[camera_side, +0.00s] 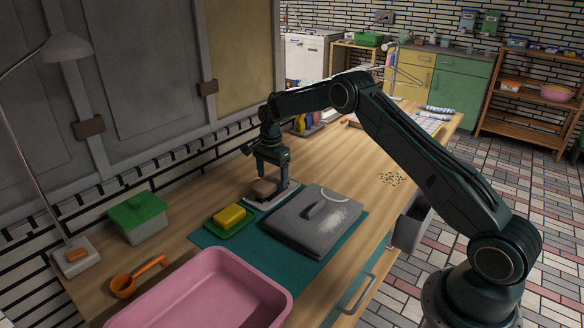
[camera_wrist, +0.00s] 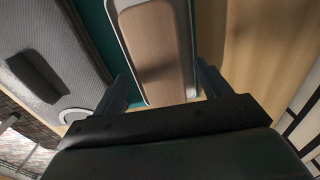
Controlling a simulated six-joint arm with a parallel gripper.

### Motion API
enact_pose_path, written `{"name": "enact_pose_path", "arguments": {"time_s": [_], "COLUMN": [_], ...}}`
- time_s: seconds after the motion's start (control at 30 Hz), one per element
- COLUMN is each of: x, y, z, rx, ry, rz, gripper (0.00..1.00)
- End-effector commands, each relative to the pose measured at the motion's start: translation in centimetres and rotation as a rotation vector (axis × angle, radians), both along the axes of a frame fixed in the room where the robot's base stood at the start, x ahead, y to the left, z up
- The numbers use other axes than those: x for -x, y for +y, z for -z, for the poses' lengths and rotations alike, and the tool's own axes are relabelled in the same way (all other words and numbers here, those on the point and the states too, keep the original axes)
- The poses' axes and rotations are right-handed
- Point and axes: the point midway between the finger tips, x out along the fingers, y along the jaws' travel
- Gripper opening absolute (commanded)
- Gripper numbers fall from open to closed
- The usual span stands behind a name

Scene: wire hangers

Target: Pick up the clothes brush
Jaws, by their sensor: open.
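The clothes brush (camera_side: 264,187), a brown wood-coloured block, lies on a pale, light-rimmed tray (camera_side: 258,205). In the wrist view the brush (camera_wrist: 157,45) is a long wooden back inside the tray's pale rim (camera_wrist: 122,30). My gripper (camera_side: 270,181) is open and points down over the brush in the side view. In the wrist view its fingers (camera_wrist: 162,82) stand apart to the left and right of the brush. Whether they touch it, I cannot tell. The brush's underside is hidden.
A grey folded garment (camera_side: 300,238) with a dark strip and pale specks lies on a teal mat (camera_side: 225,250). A yellow sponge on a green dish (camera_side: 243,226) is near the brush. A pink basin (camera_side: 170,310) is in front. A green-lidded box (camera_side: 138,214) stands left.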

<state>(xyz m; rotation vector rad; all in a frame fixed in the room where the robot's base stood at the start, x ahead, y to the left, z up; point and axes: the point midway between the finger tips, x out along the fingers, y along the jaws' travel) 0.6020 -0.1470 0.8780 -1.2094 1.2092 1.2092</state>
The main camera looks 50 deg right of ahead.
Motion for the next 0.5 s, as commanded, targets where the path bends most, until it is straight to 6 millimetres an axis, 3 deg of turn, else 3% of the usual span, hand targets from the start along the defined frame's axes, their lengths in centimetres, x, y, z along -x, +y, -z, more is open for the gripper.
{"name": "enact_pose_path", "arguments": {"time_s": [0.2, 0.5], "x": [0.0, -0.1], "y": [0.0, 0.0], "z": [2.3, 2.6], "rx": [0.0, 0.0], "ry": [0.002, 0.0], "rz": [0.0, 0.0], "gripper": [0.76, 0.76]}}
